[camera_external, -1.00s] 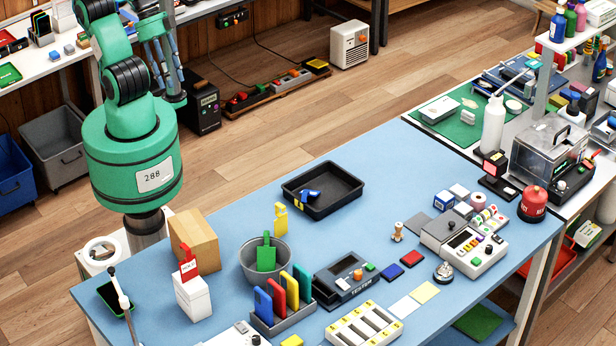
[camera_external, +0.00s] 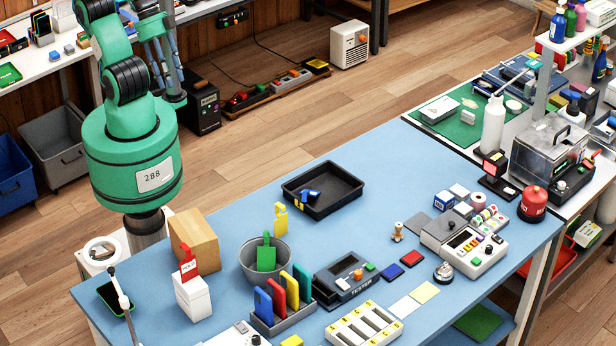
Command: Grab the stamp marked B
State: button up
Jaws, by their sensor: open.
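A small stamp-like piece (camera_external: 397,231) with a tan handle stands upright on the blue table, right of the middle. Any letter on it is too small to read, so I cannot tell if it is the stamp marked B. No other clear stamp shows. My gripper (camera_external: 174,102) hangs at the upper left beside my green arm, small and partly hidden. It is open, holds nothing that I can see, and is far to the left of the stamp-like piece.
On the blue table (camera_external: 370,165), a black tray (camera_external: 345,204) stands at the back. A tester (camera_external: 350,283), bell (camera_external: 444,273) and button console (camera_external: 473,252) are close by.

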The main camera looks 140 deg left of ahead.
dwell(0.5)
jog(key=w+a+f+n+y+b, duration=0.1)
jog(key=w+a+f+n, duration=0.1)
jog(key=w+a, duration=0.6)
jog(key=w+a+f+n+g, duration=0.1)
jog(key=w+a+f, duration=0.15)
jog(key=w, duration=1.05)
jog(key=w+a+f+n+y+b, duration=0.1)
jog(key=w+a+f+n, duration=0.1)
jog(key=w+a, duration=0.65)
jog(key=w+a+f+n, duration=0.1)
jog(key=w+a+f, duration=0.5)
jog(key=f, duration=0.2)
jog(key=w+a+f+n+g+b, duration=0.1)
jog(key=w+a+f, duration=0.5)
jog(key=f, duration=0.3)
jog(key=w+a+f+n+y, duration=0.1)
jog(key=w+a+f+n, duration=0.1)
jog(key=w+a+f, duration=0.3)
jog(key=shift+w+a+f+b, duration=0.15)
jog(key=shift+a+f, duration=0.25)
jog(key=shift+f, duration=0.3)
jog(key=shift+w+a+f+b, duration=0.1)
jog(key=shift+a+f, duration=0.35)
jog(key=shift+f, duration=0.3)
jog(key=shift+w+a+f+b, duration=0.15)
jog(key=shift+a+f, duration=0.25)
jog(key=shift+f, duration=0.3)
jog(key=shift+f, duration=0.15)
